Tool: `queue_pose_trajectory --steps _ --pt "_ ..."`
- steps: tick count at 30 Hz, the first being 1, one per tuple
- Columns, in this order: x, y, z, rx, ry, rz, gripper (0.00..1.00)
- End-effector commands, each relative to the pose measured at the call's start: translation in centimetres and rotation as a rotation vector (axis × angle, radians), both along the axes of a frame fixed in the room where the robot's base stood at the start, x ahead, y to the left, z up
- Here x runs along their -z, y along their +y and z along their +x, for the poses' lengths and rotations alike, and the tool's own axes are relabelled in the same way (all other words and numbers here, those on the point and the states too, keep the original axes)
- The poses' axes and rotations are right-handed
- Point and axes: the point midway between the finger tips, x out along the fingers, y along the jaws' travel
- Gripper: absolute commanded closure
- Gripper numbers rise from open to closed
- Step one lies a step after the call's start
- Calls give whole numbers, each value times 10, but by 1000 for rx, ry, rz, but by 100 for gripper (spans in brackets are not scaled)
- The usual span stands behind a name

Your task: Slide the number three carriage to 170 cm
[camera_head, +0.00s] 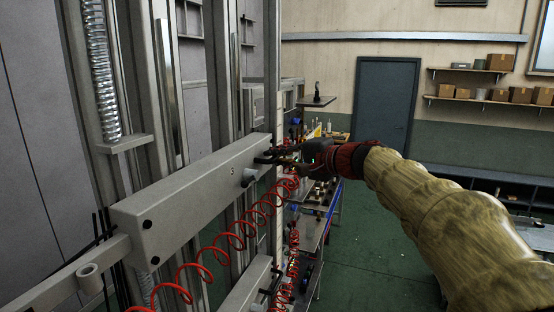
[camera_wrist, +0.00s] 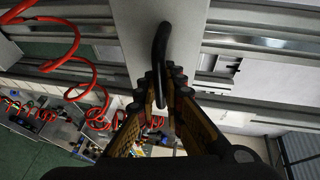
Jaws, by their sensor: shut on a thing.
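A long grey carriage (camera_head: 185,195) spans the vertical rails in the head view, with a small dark character on its face that I cannot read surely. A black bar handle (camera_wrist: 161,45) stands on the carriage's grey surface (camera_wrist: 133,25) in the wrist view. My gripper (camera_head: 272,157) is at the carriage's far right end in the head view. In the wrist view my gripper (camera_wrist: 163,92) has its fingers closed around the lower part of the handle. I cannot read any centimetre scale.
A second grey carriage (camera_head: 248,287) sits below, partly cut off. A coiled red hose (camera_head: 235,230) hangs in front of the carriage and rails. A workbench (camera_head: 313,230) with tools stands behind. The green floor (camera_head: 370,260) is open to the right of it.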

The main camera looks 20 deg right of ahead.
Motion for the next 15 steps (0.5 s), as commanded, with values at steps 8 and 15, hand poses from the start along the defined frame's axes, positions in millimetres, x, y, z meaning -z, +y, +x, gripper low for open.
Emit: queue_pose_trajectory --steps 8,15 --pt "37 0 1 -2 12 2 100" --pt "37 0 1 -2 10 1 100"
